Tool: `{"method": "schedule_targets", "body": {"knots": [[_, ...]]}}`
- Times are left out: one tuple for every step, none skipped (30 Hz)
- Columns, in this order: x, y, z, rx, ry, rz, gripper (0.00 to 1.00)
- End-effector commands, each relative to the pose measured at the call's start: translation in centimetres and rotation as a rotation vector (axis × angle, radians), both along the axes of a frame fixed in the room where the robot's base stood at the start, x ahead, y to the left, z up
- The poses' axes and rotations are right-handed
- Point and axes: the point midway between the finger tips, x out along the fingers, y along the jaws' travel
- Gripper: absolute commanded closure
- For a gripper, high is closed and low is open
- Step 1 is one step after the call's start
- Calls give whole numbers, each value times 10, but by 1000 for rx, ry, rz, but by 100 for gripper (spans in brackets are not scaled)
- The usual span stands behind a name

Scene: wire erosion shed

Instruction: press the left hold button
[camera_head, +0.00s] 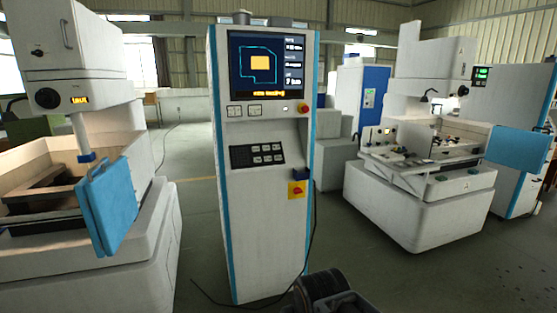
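A tall white control cabinet (263,215) with blue edges stands in the middle of the head view. Below its lit screen (267,65) is a shelf-like strip with two small pale buttons side by side, a left one (235,111) and a right one (255,110). Their labels are too small to read, so I cannot tell which says hold. A dark keypad (258,155) with several pale keys sits lower down. Part of my dark arm shows at the bottom edge; its gripper fingers are not in view. Nothing of mine visibly touches the cabinet.
A red knob (304,108) and a red switch on a yellow plate (297,188) are on the cabinet's right side. A machine with a blue door panel (108,205) stands left, another machine (425,195) right. A cable hangs by the cabinet. Floor between is clear.

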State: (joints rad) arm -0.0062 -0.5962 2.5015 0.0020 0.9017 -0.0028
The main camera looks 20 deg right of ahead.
Motion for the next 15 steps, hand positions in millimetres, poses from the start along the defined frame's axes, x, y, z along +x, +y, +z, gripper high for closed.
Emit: {"method": "schedule_targets", "body": {"knots": [[0, 0, 0, 0, 0, 0, 68], [0, 0, 0, 0, 0, 0, 71], [0, 0, 0, 0, 0, 0, 75], [0, 0, 0, 0, 0, 0, 78], [0, 0, 0, 0, 0, 0, 80], [0, 0, 0, 0, 0, 0, 84], [0, 0, 0, 0, 0, 0, 87], [0, 0, 0, 0, 0, 0, 90], [0, 0, 0, 0, 0, 0, 94], [0, 0, 0, 0, 0, 0, 97], [0, 0, 0, 0, 0, 0, 100], [0, 0, 0, 0, 0, 0, 100], [0, 0, 0, 0, 0, 0, 100], [0, 0, 0, 0, 0, 0, 100], [0, 0, 0, 0, 0, 0, 100]]}}
